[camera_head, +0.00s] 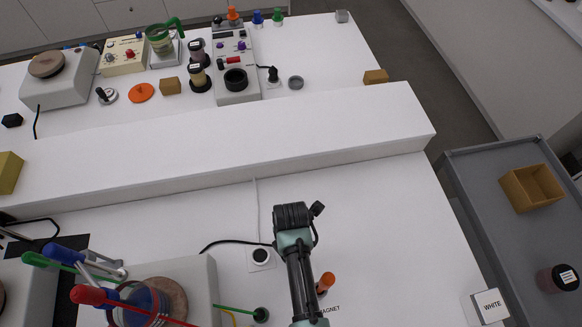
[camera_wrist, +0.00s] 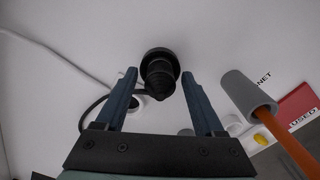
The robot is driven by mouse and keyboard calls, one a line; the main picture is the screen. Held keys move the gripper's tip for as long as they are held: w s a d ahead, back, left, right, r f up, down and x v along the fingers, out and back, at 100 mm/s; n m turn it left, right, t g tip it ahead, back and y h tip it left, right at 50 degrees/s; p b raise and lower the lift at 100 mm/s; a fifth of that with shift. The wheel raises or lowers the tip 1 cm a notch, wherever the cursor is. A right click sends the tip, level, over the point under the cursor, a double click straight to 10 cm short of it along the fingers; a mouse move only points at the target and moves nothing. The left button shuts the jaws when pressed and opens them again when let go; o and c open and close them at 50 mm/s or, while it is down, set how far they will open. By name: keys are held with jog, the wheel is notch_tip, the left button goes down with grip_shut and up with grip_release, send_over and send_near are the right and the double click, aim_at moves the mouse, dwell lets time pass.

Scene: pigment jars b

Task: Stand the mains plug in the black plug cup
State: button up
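The black mains plug (camera_wrist: 159,73) shows in the wrist view between my fingertips, its ribbed tapered end towards the camera. My gripper (camera_wrist: 160,74) looks open around it, with a narrow white gap at the left finger. In the head view my gripper (camera_head: 290,240) is low over the bench and hides the plug. A black cable (camera_head: 235,242) runs in from the left to it.
An orange-handled tool (camera_head: 326,282) stands close right of my arm; its grey end (camera_wrist: 246,92) is near the right finger in the wrist view. A machine (camera_head: 203,290) with coloured-handled tools stands left. A long raised white shelf (camera_head: 230,135) crosses behind.

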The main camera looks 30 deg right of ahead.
dwell(0.3)
notch_tip(320, 180, up, 13)
jog(key=shift+b, duration=0.9)
jog(key=w+r+m+t+h+b, duration=0.25)
jog(key=w+r+m+t, duration=0.4)
jog(key=w+r, duration=0.6)
jog(key=w+a+r+m+t+b, duration=0.2)
jog(key=w+r+t, duration=0.2)
jog(key=r, duration=0.4)
jog(key=w+a+r+m+t+b, duration=0.1)
jog(key=w+a+r+m+t, duration=0.15)
jog(key=r+t, duration=0.45)
jog(key=s+a+r+m+t+b, duration=0.1)
jog(key=s+a+r+m+t, duration=0.1)
jog(key=r, duration=0.7)
jog(key=s+a+r+m+t+y+b, duration=0.1)
jog(key=s+a+r+m+t, duration=0.1)
jog(key=s+r+m+t, duration=0.2)
jog(key=s+a+r+m+t+y+b, duration=0.1)
jog(key=s+r, duration=0.6)
jog(key=r, duration=0.9)
jog(key=shift+s+a+m+t+y+b, duration=0.15)
jog(key=shift+a+m+t, duration=0.25)
jog(key=shift+m+t, duration=0.3)
jog(key=shift+s+a+m+t+y+b, duration=0.15)
jog(key=shift+a+m+t, duration=0.25)
jog(key=shift+m+t, duration=0.3)
